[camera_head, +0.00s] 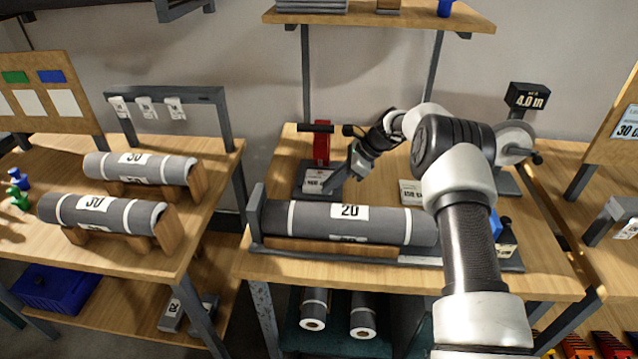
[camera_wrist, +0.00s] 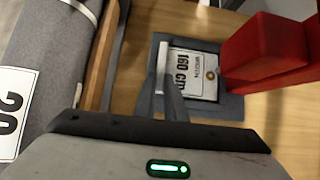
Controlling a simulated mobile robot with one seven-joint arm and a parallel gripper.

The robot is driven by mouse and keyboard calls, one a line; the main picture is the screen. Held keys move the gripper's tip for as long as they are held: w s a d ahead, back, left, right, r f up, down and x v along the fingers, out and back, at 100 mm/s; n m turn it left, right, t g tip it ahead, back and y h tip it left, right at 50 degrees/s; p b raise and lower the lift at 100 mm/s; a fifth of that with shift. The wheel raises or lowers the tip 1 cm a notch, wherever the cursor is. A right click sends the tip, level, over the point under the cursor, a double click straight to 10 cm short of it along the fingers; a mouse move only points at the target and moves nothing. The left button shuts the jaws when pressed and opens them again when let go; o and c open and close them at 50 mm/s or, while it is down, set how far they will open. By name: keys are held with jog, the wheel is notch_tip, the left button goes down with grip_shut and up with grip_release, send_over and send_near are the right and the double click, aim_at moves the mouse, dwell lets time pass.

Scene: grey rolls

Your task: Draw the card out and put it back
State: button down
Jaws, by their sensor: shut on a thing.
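The card (camera_head: 317,181) is a white tag with black print, in a dark grey holder (camera_head: 308,194) at the foot of a red upright device. In the wrist view the card (camera_wrist: 205,72) reads "160" and shows a small ring or hole; the holder's grey rim (camera_wrist: 231,106) surrounds it. My gripper (camera_head: 347,181) reaches down at the holder's right side. In the wrist view my gripper (camera_wrist: 168,85) is shut on the card's near left edge, and the fingers hide part of it. Whether the card is lifted from the holder cannot be told.
The red device (camera_wrist: 270,50) stands close to my fingers. A grey roll (camera_head: 350,224) marked 20 lies in a cradle at the table's front. Another white label (camera_head: 410,192) lies behind it, to the right. Bare wood shows left of the holder.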

jog(key=shift+r, duration=0.1)
jog(key=shift+s+r+p, duration=0.1)
jog(key=shift+s+p, duration=0.25)
jog(key=shift+s, duration=0.2)
jog(key=shift+s+a+r+p, duration=0.15)
jog(key=shift+s+p, duration=0.5)
jog(key=shift+s, duration=1)
jog(key=shift+r, duration=0.1)
jog(key=shift+r+p, duration=1.65)
jog(key=shift+r, duration=0.7)
